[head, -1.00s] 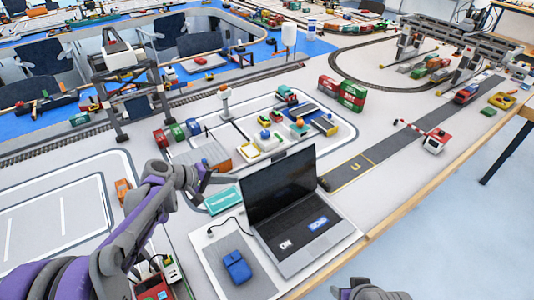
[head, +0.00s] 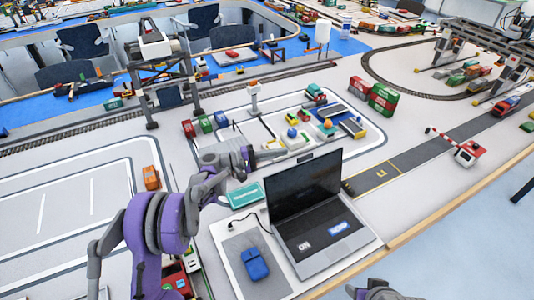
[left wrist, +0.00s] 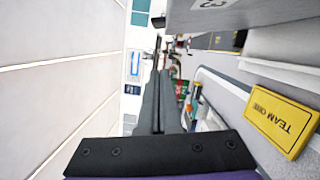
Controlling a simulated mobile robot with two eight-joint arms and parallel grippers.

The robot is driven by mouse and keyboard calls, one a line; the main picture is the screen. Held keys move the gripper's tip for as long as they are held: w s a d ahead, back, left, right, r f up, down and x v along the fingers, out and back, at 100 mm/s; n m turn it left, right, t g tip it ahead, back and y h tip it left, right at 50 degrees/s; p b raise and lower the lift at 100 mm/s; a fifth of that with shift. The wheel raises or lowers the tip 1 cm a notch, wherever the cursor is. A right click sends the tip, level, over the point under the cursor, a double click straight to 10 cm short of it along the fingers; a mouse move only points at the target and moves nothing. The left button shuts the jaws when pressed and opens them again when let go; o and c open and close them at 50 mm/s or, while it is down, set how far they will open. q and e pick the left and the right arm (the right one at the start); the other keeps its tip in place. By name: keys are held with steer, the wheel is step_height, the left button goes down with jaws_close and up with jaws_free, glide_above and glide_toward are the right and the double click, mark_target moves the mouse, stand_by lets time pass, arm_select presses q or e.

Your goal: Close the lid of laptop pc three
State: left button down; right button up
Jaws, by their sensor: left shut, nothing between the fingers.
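The laptop (head: 327,239) stands on the table near its front edge. Its lid is open and upright, with a dark screen (head: 304,186) facing me. My left gripper (head: 277,153) is shut and empty. It is behind the lid, near the lid's upper left corner, and points right. In the left wrist view, the closed fingers (left wrist: 157,88) run up the middle. The lid's grey back (left wrist: 225,14), with a "3" label, is at the top right there. I cannot tell whether the fingers touch the lid. My right gripper is not clearly seen; only a grey arm part shows at the bottom edge.
A blue mouse (head: 255,263) lies on a grey pad left of the laptop. A teal box (head: 245,195) lies behind it. Toy vehicles, containers and a level-crossing barrier (head: 465,153) stand around. A yellow "TEAM ONE" sign (left wrist: 281,121) shows in the left wrist view.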

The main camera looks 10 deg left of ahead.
arm_select(q)
steer(key=d, duration=0.1)
steer(key=s+d, duration=0.1)
steer(key=d, duration=0.1)
steer(key=s+d+r+p, duration=0.1)
steer(key=d, duration=0.1)
steer(key=shift+d, duration=0.1)
steer(key=shift+s+r, duration=0.1)
stand_by(0.3)
